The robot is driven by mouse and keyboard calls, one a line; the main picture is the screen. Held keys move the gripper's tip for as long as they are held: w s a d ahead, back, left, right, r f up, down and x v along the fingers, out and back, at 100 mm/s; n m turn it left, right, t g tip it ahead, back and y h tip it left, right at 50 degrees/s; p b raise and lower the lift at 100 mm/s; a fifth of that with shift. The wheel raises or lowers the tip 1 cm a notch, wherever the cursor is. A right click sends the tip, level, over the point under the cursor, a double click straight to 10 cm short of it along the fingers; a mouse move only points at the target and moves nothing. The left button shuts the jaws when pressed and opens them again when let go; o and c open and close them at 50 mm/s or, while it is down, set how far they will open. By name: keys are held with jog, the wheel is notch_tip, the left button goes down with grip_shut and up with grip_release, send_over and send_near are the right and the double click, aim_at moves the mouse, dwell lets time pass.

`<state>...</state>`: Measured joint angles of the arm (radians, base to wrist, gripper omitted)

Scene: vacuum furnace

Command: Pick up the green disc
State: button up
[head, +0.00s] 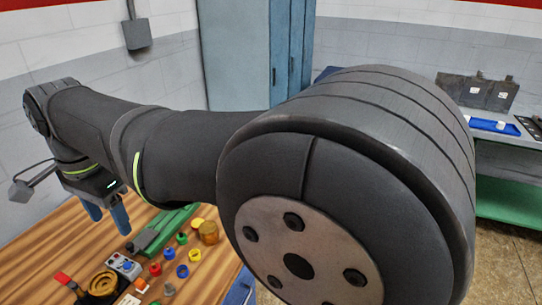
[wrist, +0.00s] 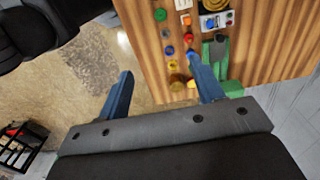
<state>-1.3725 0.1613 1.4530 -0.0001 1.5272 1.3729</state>
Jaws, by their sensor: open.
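My gripper (head: 107,215) has two blue fingers pointing down, left of the green disc in the head view. The fingers are wide apart and empty in the wrist view (wrist: 163,80).
An amber jar (head: 208,232) and a green fixture (head: 172,225) stand close by. A button box (head: 124,266) is at the lower left. A workbench (head: 510,155) with a blue tray (head: 494,126) is at the right.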

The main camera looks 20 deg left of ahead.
jog(key=c, duration=0.3)
jog(key=n, duration=0.7)
send_over(152, 304)
notch_tip(152, 304, down, 6)
jog(key=f+n, duration=0.3)
jog(key=f, duration=0.3)
jog(key=f+n, duration=0.3)
jog(key=f, duration=0.4)
jog(key=f+n, duration=0.3)
jog(key=f, duration=0.4)
jog(key=shift+s+d+f, duration=0.1)
jog(key=shift+s+d, duration=0.2)
jog(key=shift+s, duration=0.1)
jog(key=shift+w+d+f, duration=0.1)
jog(key=shift+d+f, duration=0.05)
jog(key=shift+f, duration=1.15)
jog(key=shift+d+f, duration=0.1)
jog(key=shift+f, duration=1.2)
jog(key=c, duration=0.7)
